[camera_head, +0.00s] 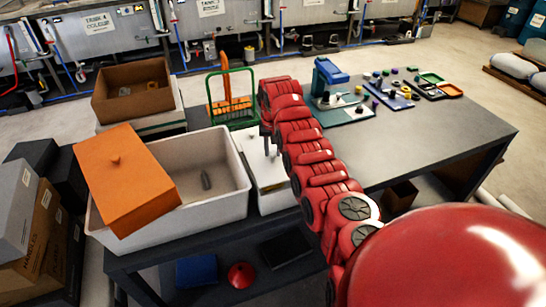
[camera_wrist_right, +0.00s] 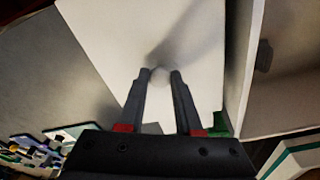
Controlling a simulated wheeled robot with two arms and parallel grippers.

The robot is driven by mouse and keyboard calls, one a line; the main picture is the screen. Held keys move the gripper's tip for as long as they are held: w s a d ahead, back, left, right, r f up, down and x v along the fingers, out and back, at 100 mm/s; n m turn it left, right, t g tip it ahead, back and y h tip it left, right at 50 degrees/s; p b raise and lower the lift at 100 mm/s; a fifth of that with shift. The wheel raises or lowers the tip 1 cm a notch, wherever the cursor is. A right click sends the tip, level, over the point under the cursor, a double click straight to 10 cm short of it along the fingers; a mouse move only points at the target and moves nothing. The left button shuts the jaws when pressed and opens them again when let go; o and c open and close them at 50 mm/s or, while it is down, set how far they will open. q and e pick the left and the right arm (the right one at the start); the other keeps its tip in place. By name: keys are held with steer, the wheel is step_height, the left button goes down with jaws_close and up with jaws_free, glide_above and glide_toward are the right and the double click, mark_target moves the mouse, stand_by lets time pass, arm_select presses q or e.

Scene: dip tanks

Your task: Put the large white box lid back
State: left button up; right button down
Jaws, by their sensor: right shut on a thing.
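The large white box (camera_head: 236,205) stands open on the left part of the dark table, with a small grey item inside. My right gripper (camera_head: 268,143) points down over the lid. In the wrist view the fingertips of my right gripper (camera_wrist_right: 160,73) are closed around the knob. I cannot tell whether the lid is lifted. My left gripper is not in view.
An orange lid (camera_head: 125,180) with a knob lies tilted across the box's left end. A brown box (camera_head: 132,92) stands behind. A green rack (camera_head: 232,98), a blue device (camera_head: 328,76) and small coloured parts (camera_head: 395,92) stand farther back. The table's right part (camera_head: 440,130) is clear.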

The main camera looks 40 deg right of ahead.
mark_target(273, 154)
step_height(273, 154, down, 2)
steer(key=shift+f+p, duration=0.25)
steer(key=shift+p, duration=0.6)
steer(key=shift+f, duration=0.4)
steer(key=shift+f, duration=0.1)
steer(key=shift+f+b, duration=0.25)
steer(key=shift+b, duration=0.05)
steer(key=c, duration=0.6)
jaws_free()
steer(key=shift+r, duration=0.1)
